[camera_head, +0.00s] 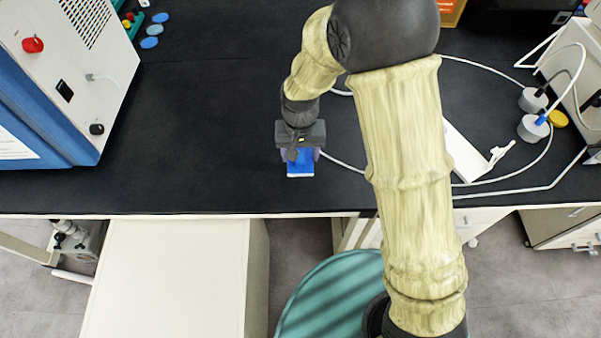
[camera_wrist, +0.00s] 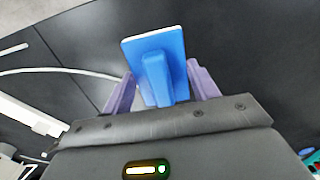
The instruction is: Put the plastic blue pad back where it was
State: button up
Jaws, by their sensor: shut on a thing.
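The blue plastic pad (camera_head: 300,168) is a flat blue plate with a pale edge and a raised blue grip on its back. My gripper (camera_head: 300,156) is shut on it above the black bench top. In the wrist view the pad (camera_wrist: 172,52) stands out beyond the two purple fingers of my gripper (camera_wrist: 158,88), which sit on either side of the blue grip. The fingertips are partly hidden in the head view. I cannot tell whether the pad touches the bench.
A white and blue machine (camera_head: 70,60) stands at the left of the black bench (camera_head: 200,120). Several blue oval pieces (camera_head: 150,42) lie behind it. A white device (camera_head: 465,155), cables and grey round pieces (camera_head: 532,128) lie at the right. The bench's middle left is clear.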

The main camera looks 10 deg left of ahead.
send_over(300, 179)
notch_tip(300, 179, down, 5)
jog(key=shift+w+r, duration=0.1)
jog(key=shift+f+p, duration=0.3)
jog(key=shift+f, duration=1.65)
jog(key=shift+f, duration=0.2)
jog(key=o, duration=0.9)
jog(key=shift+r, duration=0.1)
jog(key=shift+o, duration=0.2)
